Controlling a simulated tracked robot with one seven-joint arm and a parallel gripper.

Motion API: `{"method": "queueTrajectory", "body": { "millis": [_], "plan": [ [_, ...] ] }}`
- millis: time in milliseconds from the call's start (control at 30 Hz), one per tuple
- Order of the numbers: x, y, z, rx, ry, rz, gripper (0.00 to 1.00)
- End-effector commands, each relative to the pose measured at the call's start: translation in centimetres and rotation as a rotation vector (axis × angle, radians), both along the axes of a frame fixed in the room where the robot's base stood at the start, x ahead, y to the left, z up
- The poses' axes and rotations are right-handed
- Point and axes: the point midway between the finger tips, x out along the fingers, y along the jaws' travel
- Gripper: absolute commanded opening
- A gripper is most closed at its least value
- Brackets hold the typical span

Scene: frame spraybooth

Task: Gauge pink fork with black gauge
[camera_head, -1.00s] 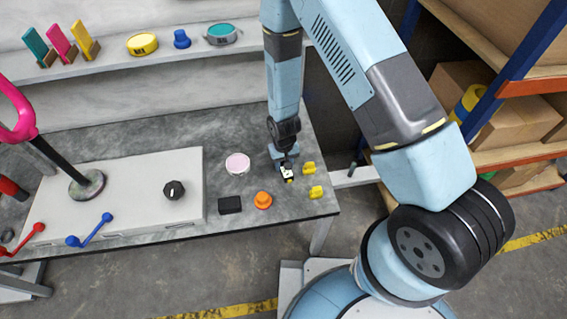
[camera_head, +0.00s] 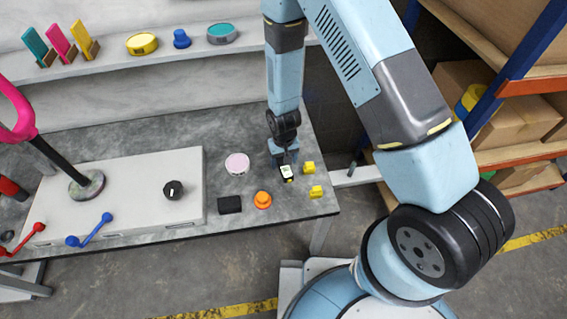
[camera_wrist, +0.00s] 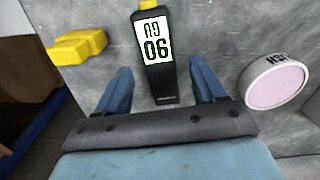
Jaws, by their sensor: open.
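A black gauge with a white label (camera_wrist: 155,50) and a yellow tip lies on the grey bench; its label also shows in the head view (camera_head: 287,171). My gripper (camera_wrist: 160,85) is open, with its blue fingers on either side of the black gauge's lower end. Whether the fingers touch it I cannot tell. The pink fork (camera_head: 19,128) stands at the far left on a black stem, partly cut off by the picture edge. Its stem rises from a round grey base on the white panel.
A pink-topped round tin (camera_head: 237,163), a black block (camera_head: 230,205), an orange knob (camera_head: 263,200) and yellow pieces (camera_head: 316,192) surround the gauge. A white panel (camera_head: 130,185) with a black dial lies left. The shelf (camera_head: 120,68) runs behind; racking stands right.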

Motion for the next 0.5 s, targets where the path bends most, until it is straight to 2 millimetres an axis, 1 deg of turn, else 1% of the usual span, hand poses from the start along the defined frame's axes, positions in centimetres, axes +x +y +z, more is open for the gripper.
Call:
{"method": "queueTrajectory", "body": {
  "millis": [100,500],
  "plan": [
    [0.1,0.1,1.9,0.002,-0.002,0.0,0.7],
    [0.1,0.1,7.7,0.002,-0.002,0.001,0.7]
  ]
}}
